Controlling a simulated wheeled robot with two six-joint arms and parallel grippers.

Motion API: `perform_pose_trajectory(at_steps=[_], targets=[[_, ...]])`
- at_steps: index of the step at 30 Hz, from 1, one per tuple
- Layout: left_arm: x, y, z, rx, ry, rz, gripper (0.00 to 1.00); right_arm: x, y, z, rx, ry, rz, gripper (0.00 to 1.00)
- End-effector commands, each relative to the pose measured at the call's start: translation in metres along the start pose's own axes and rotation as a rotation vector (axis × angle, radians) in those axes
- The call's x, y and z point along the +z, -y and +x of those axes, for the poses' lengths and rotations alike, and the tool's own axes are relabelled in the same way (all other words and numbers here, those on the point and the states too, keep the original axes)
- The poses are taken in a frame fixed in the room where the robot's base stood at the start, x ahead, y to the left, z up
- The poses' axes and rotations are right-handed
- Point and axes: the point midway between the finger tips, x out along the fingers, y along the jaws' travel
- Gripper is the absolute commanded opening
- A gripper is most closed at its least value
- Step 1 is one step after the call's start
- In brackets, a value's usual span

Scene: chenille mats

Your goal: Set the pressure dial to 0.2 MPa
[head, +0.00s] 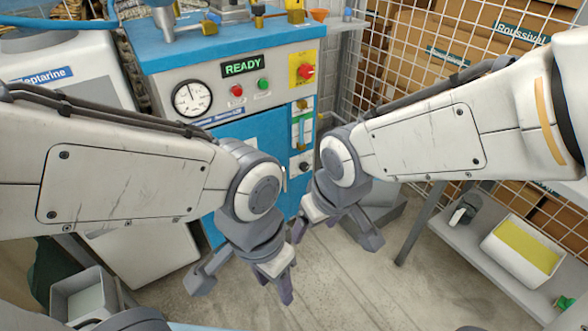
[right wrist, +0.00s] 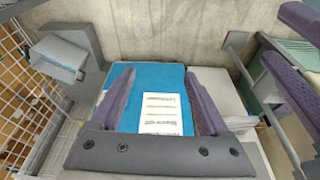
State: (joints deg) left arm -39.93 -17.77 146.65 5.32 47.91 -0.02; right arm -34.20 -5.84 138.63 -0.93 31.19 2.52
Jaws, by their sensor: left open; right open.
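The pressure gauge (head: 192,98), a round white dial with a black rim, is on the grey upper front of the blue-topped machine (head: 160,50). Its needle points near the top; the scale is too small to read. A black round knob (head: 303,166) sits lower on the blue front, beside my right arm. My left gripper (head: 240,284) is open and empty, low in front of the machine. My right gripper (head: 334,232) is open and empty, right of it and higher. In the right wrist view, its purple fingers (right wrist: 160,100) are apart, with a white printed sheet seen between them.
A green READY display (head: 242,66), red button (head: 236,90), green button (head: 263,84) and red switch on yellow (head: 306,71) share the panel. A wire mesh fence (head: 385,60) and a shelf with a white bin (head: 522,250) stand right. Bare floor (head: 340,290) lies below.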

Motion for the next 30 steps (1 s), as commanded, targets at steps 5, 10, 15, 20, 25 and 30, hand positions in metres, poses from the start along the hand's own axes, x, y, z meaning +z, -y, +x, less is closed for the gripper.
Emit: perform_pose_trajectory(at_steps=[5, 10, 15, 20, 25, 30], targets=[[0.004, 0.005, 0.066, 0.000, 0.001, 0.000, 0.50, -0.118, -0.070, 0.116, 0.086, -0.311, 0.052, 0.79], [0.006, 0.008, 0.111, 0.000, 0.001, 0.000, 0.50, -0.201, -0.139, 0.208, 0.106, -0.617, 0.055, 0.79], [0.009, 0.011, 0.154, 0.000, 0.001, 0.000, 0.50, -0.237, -0.199, 0.294, 0.062, -0.907, 0.040, 0.79], [0.010, 0.013, 0.183, 0.000, 0.001, 0.000, 0.50, -0.232, -0.234, 0.350, -0.013, -1.121, 0.026, 0.79], [0.011, 0.014, 0.197, 0.000, 0.001, 0.000, 0.50, -0.217, -0.249, 0.376, -0.076, -1.252, 0.018, 0.79], [0.011, 0.015, 0.204, 0.000, 0.000, 0.000, 0.50, -0.219, -0.251, 0.383, -0.098, -1.291, 0.012, 0.79]])
